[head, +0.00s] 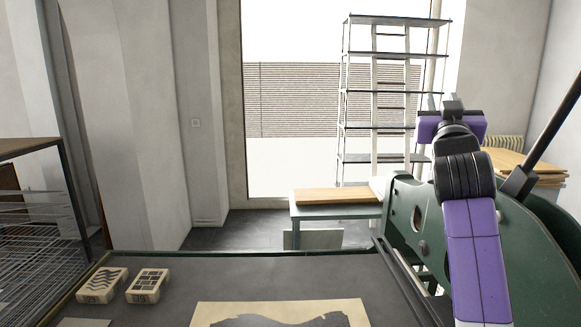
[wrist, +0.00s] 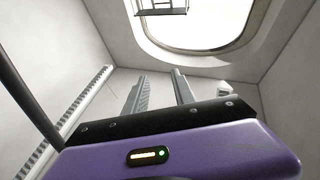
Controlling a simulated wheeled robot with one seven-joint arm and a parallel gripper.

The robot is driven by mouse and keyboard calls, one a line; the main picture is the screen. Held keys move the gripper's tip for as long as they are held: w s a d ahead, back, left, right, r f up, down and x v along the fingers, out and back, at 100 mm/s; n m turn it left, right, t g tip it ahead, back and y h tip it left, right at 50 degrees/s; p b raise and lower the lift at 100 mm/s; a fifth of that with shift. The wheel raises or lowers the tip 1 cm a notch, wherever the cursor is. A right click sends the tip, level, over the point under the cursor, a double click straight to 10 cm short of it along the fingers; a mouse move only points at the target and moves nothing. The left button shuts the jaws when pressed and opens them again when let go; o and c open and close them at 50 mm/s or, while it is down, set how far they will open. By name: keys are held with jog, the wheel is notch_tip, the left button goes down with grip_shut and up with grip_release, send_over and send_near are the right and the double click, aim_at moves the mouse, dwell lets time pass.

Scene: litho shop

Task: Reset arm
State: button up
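My gripper (wrist: 160,92) shows in the wrist view with its two fingers apart and nothing between them. It points up toward the ceiling and a bright window. In the head view my purple and black arm rises at the right, in front of the green press (head: 412,215); the fingertips are too small there to make out clearly.
A dark press bed (head: 250,275) lies in front, with two stamped blocks (head: 102,285) (head: 148,286) and a printed sheet (head: 285,312). A wire drying rack (head: 40,225) stands left. A table (head: 335,210) and metal shelving (head: 392,75) stand behind. A dark lever (wrist: 25,100) slants close by in the wrist view.

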jog(key=s+a+f+n+y+b, duration=0.1)
jog(key=s+a+f+y, duration=0.15)
jog(key=s+f, duration=0.6)
jog(key=s+a+f+n+t+y, duration=0.1)
jog(key=s+a+f+y, duration=0.2)
jog(key=f, duration=1)
jog(key=s+a+f+n+y+b, duration=0.1)
jog(key=s+a+f+n, duration=0.15)
jog(key=s+f, duration=0.6)
jog(key=s+a+f+g, duration=0.1)
jog(key=s+f+g, duration=0.1)
jog(key=s+f, duration=0.5)
jog(key=s+a+f+m+g+b, duration=0.1)
jog(key=s+f, duration=0.6)
jog(key=s, duration=1.2)
jog(key=s+a+f+g+y+b, duration=0.1)
jog(key=s+f+g, duration=0.3)
jog(key=s, duration=1)
notch_tip(320, 180, down, 4)
jog(key=shift+a+r, duration=0.15)
jog(key=shift+a, duration=0.25)
jog(key=shift+d+m, duration=0.1)
jog(key=shift+m, duration=0.15)
